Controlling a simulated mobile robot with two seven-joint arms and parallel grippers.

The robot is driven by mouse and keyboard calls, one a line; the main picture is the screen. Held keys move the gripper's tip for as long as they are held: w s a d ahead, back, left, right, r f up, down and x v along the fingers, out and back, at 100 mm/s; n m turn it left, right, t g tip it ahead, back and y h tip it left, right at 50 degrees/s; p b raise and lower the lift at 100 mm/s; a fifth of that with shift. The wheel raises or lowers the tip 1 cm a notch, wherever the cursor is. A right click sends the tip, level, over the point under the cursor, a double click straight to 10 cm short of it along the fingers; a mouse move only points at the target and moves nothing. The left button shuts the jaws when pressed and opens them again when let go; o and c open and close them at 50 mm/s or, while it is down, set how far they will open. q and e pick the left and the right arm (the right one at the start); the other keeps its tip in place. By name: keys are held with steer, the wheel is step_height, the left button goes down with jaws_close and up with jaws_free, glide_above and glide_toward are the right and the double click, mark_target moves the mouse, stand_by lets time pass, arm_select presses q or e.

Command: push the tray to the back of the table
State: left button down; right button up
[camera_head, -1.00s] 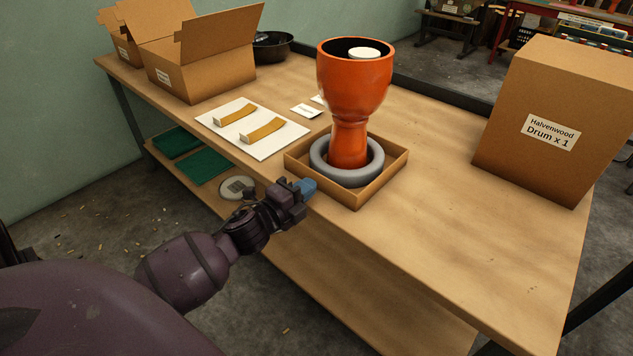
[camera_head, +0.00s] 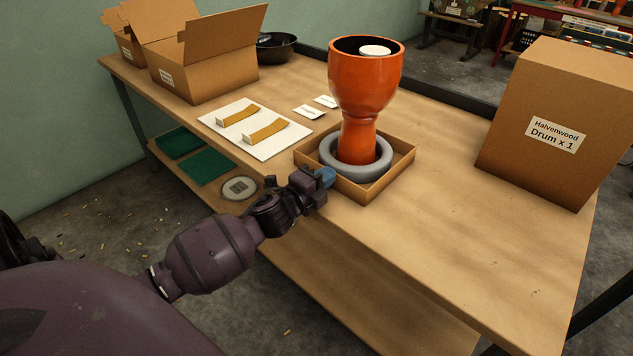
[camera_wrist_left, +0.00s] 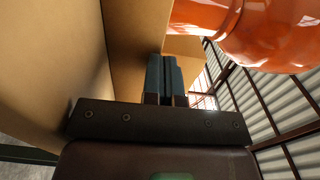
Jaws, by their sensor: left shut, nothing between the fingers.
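The tray (camera_head: 350,188) is a shallow square box of brown board on the wooden table, a little in from its front edge. A grey ring (camera_head: 371,172) lies in it, and an orange goblet drum (camera_head: 364,85) stands upright in the ring, with a small white disc showing at its mouth. My left gripper (camera_head: 327,176) has its blue fingertips at the tray's near wall; the fingers are closed together and hold nothing. In the left wrist view the shut fingers (camera_wrist_left: 165,78) point at the tray wall (camera_wrist_left: 184,46), with the orange drum (camera_wrist_left: 270,35) above right. My right gripper is not in view.
A white board (camera_head: 255,129) with two tan strips lies left of the tray, and small white cards (camera_head: 310,111) lie behind it. A closed carton (camera_head: 550,105) stands at right, open cartons (camera_head: 215,60) and a black pan (camera_head: 275,46) at back left. Bare table lies behind the tray.

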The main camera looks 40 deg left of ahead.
mark_target(352, 157)
arm_select(q)
steer(key=w, duration=0.7)
steer(key=w+d, duration=0.1)
steer(key=w, duration=0.3)
steer(key=shift+w+b, duration=0.25)
steer(key=shift+b, duration=0.05)
steer(key=shift+w, duration=0.35)
